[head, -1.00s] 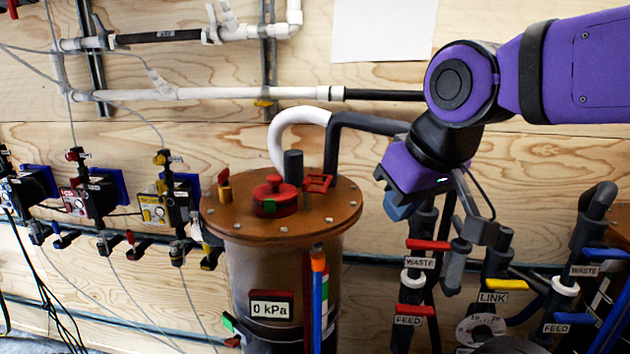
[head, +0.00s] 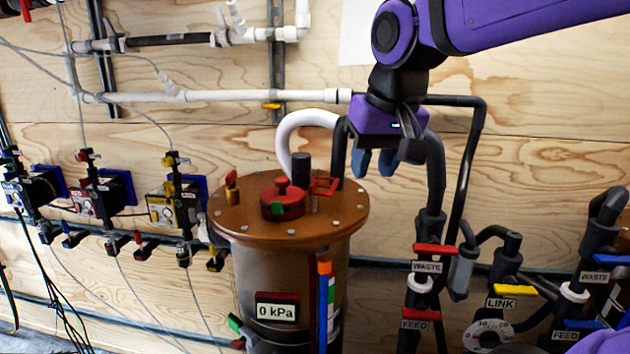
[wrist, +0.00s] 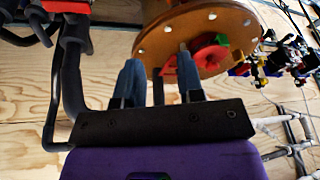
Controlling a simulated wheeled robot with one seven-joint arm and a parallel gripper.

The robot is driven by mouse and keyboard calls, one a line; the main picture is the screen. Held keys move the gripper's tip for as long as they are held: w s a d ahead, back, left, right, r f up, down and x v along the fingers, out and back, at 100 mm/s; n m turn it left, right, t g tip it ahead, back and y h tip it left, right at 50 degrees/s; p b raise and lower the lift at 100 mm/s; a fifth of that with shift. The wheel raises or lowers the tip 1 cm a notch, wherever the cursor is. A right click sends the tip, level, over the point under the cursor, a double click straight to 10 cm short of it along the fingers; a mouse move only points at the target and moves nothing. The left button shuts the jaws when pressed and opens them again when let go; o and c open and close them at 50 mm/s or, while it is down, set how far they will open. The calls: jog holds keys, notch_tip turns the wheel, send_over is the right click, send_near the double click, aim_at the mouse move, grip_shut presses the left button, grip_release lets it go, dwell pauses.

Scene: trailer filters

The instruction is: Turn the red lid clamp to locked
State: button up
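The brown round lid (head: 240,224) tops a dark vessel and also shows in the wrist view (wrist: 160,30). On it sit a round red knob (head: 283,193) with a green mark and, to its right, a small red frame-like bracket (head: 325,187). I cannot tell which of these is the clamp. The wrist view also shows the red knob (wrist: 208,53) and the bracket (wrist: 168,66), partly behind a finger. My gripper (head: 375,168) is open and empty, its blue fingers pointing down just beyond the lid's right edge, apart from the red parts.
A black stub (head: 300,168) and a thick white hose (head: 290,128) stand at the lid's back. A small red-handled valve (head: 231,182) is at its left. Dark pipes with red valve handles (head: 435,249) rise to the right. The space above the lid's front is free.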

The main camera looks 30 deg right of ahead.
jog(key=w+r+m+g, duration=0.2)
jog(key=w, duration=0.6)
jog(key=m+g, duration=0.2)
jog(key=m, duration=0.2)
send_near(313, 182)
jog(key=f, duration=0.9)
jog(key=shift+s+d+f, duration=0.1)
jog(key=shift+s+f, duration=0.1)
grip_shut()
